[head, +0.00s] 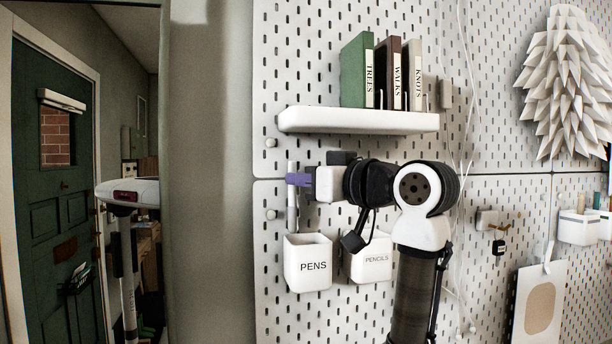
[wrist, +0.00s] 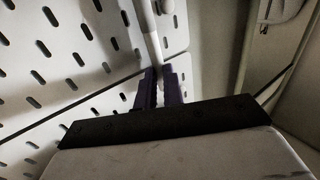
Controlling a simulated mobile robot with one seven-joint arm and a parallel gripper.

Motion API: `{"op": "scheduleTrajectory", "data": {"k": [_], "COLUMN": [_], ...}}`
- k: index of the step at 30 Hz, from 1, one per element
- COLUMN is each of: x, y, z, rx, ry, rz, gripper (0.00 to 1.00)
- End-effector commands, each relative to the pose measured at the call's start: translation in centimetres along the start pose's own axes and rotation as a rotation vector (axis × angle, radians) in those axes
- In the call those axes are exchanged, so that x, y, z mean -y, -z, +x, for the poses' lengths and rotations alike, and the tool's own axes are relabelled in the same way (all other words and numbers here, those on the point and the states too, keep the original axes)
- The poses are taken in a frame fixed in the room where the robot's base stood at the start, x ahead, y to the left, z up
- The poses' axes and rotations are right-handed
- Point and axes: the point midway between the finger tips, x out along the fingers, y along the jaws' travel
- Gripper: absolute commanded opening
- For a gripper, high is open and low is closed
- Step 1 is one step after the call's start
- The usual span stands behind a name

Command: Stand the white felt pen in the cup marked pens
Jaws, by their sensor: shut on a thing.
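The white felt pen (head: 292,212) is upright above the cup marked PENS (head: 307,281), a white open box on the pegboard. My gripper (head: 298,179) has purple fingertips and is shut on the pen near its upper part. The pen's lower end reaches about the cup's back rim; I cannot tell whether it is inside the mouth. In the wrist view the pen (wrist: 150,30) runs up from between the two purple fingers (wrist: 161,85).
A second white cup marked PENCILS (head: 374,268) hangs just right, partly behind my arm. A white shelf (head: 358,121) with several books is above my gripper. Keys (head: 498,246) hang at the right. A green door (head: 60,190) is at the far left.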

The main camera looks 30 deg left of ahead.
Motion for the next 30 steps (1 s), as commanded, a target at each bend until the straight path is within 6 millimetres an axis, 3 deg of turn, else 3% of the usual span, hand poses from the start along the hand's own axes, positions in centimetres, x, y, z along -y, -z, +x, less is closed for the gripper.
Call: {"op": "scheduleTrajectory", "data": {"k": [13, 29, 30], "x": [0.0, 0.0, 0.0], "y": [-3.2, -3.7, -3.7], "z": [-0.1, -0.1, -0.1], "rx": [0.0, 0.0, 0.0], "ry": [0.0, 0.0, 0.0], "rz": [0.0, 0.0, 0.0], "gripper": [0.0, 0.0, 0.12]}}
